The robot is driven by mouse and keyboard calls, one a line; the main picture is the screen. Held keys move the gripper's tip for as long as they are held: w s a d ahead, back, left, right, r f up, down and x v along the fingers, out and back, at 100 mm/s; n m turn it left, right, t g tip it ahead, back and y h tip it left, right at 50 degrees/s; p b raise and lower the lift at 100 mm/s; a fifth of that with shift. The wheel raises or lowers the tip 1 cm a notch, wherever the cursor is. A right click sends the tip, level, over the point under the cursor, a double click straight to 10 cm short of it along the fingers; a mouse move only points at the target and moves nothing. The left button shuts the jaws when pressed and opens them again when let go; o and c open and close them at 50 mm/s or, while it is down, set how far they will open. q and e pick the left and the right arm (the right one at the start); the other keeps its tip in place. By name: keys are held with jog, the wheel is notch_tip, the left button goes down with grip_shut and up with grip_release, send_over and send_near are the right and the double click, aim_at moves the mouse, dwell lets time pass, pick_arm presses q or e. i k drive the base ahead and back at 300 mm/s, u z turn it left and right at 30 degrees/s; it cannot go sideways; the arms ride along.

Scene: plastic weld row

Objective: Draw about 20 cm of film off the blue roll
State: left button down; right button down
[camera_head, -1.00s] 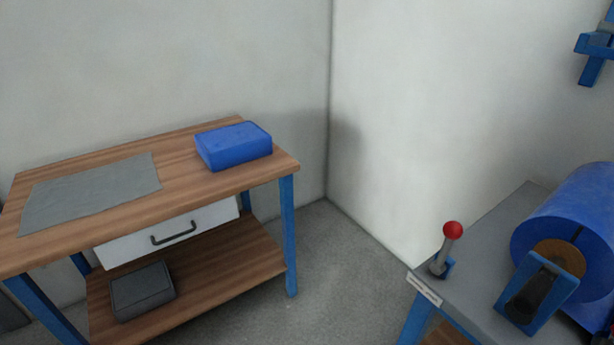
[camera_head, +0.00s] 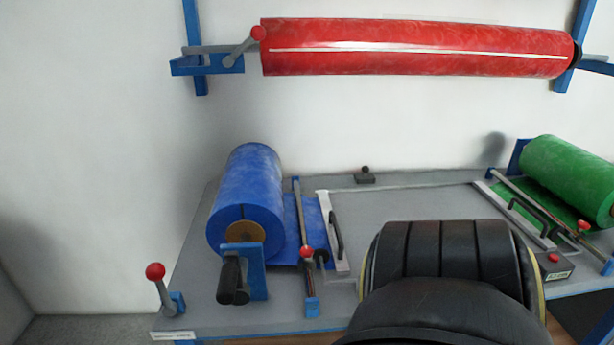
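The blue roll (camera_head: 247,188) lies on the grey bench top, left of centre, held at its near end by a blue bracket (camera_head: 257,272) with a dark crank handle (camera_head: 232,280). Blue film (camera_head: 290,228) runs from its right side, under a thin bar with a red knob (camera_head: 306,253). A short blue strip (camera_head: 316,228) shows on the bar's right side, beside a pale strip with a dark handle (camera_head: 336,235). Neither of my grippers is in view.
The bench top (camera_head: 420,200) is bare in the middle. A green roll (camera_head: 572,175) lies at right; a red roll (camera_head: 420,48) hangs on the wall. A red-knobbed lever (camera_head: 158,285) stands at front left. A black ribbed shape hides the front centre.

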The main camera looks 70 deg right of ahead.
aim_at(342, 267)
jog(key=z, duration=2.35)
